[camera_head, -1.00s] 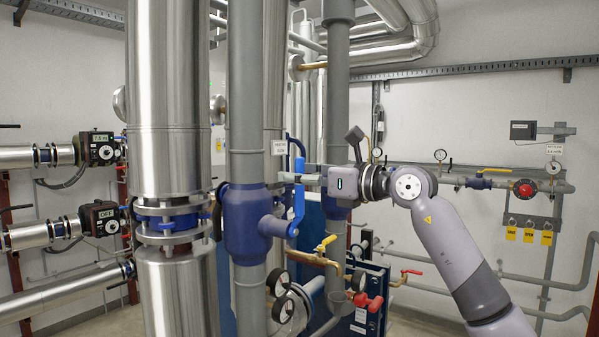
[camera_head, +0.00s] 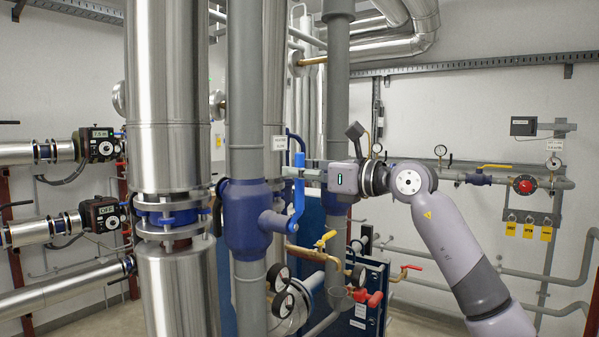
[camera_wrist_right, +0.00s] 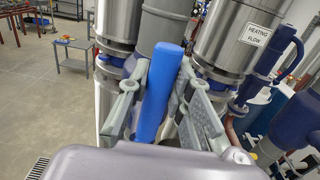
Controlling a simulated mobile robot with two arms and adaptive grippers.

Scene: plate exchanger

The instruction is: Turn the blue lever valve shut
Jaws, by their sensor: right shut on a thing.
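In the right wrist view the blue lever (camera_wrist_right: 158,92) lies between the two grey fingers of my right gripper (camera_wrist_right: 160,95). My left gripper is not in view.
Below the held lever are a yellow-handled valve (camera_head: 325,239) and pressure gauges (camera_head: 281,292). Steel pipes (camera_head: 168,100) stand close on the left. A red-handled valve (camera_head: 411,268) is lower right.

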